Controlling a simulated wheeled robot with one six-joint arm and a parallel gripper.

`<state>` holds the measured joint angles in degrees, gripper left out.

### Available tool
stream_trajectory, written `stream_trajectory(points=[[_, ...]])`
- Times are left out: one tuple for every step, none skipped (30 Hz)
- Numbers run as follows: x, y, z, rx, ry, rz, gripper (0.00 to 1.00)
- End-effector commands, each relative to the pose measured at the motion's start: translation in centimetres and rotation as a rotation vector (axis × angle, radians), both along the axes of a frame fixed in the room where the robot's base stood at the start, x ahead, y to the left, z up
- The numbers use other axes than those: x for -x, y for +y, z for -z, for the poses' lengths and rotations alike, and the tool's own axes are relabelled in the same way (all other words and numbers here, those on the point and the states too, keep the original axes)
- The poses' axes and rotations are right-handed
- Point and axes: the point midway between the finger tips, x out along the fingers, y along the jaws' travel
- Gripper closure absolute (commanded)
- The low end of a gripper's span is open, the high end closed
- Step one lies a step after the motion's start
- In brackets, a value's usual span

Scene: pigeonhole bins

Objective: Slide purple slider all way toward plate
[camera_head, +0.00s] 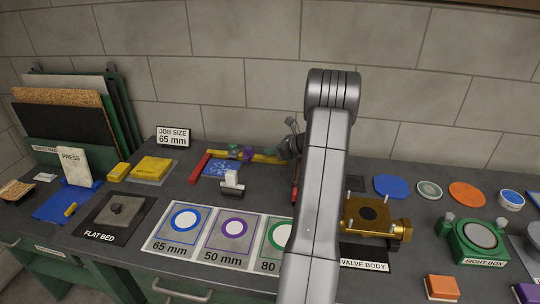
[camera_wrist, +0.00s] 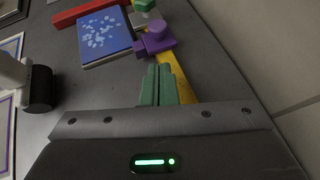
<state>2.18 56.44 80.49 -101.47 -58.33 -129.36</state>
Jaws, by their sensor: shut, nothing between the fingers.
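The purple slider (camera_wrist: 157,41), a block with a round knob, sits on a yellow rail (camera_wrist: 183,82) against the edge of a blue speckled plate (camera_wrist: 103,36) or very near it. In the head view the purple slider (camera_head: 248,153) is small, with the plate (camera_head: 222,168) in front of the rail. My gripper (camera_wrist: 158,68) is shut and empty, its green fingertips over the rail just short of the purple slider. I cannot tell whether they touch it. In the head view my arm hides part of the gripper and the rail's right end.
A grey piece (camera_wrist: 144,20) and a green piece (camera_wrist: 144,4) stand farther along the rail. A red bar (camera_wrist: 85,13) borders the plate. A black and white clamp-like part (camera_head: 232,184) stands in front. The brick wall (camera_head: 250,80) is close behind.

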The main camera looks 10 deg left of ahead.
Motion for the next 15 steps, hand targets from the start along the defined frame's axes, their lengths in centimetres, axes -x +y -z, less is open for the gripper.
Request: stream_trajectory(points=[[0.1, -0.8, -0.4, 0.0, -0.003, 0.004, 1.0], [0.3, -1.2, -0.7, 0.001, -0.003, 0.003, 1.0], [0.4, -1.8, -1.0, 0.0, -0.004, 0.002, 1.0], [0.6, -2.2, -1.3, 0.0, -0.004, 0.003, 1.0], [0.7, -2.6, -1.5, 0.0, -0.004, 0.002, 1.0], [0.9, -3.2, -1.8, 0.001, -0.004, 0.003, 1.0], [1.0, -3.6, -2.1, 0.001, -0.003, 0.004, 1.0], [1.2, -4.1, -2.4, 0.0, -0.003, 0.004, 1.0], [1.4, -4.6, -2.7, 0.001, -0.002, 0.004, 1.0], [1.5, -5.1, -2.9, 0.001, -0.003, 0.004, 1.0], [1.6, -5.5, -3.2, 0.001, -0.003, 0.003, 1.0], [1.8, -5.9, -3.5, 0.0, -0.004, 0.002, 1.0], [1.9, -6.2, -3.7, 0.001, -0.003, 0.003, 1.0], [2.0, -6.5, -3.8, 0.001, -0.003, 0.003, 1.0], [2.1, -6.8, -4.0, 0.001, -0.002, 0.002, 1.0]])
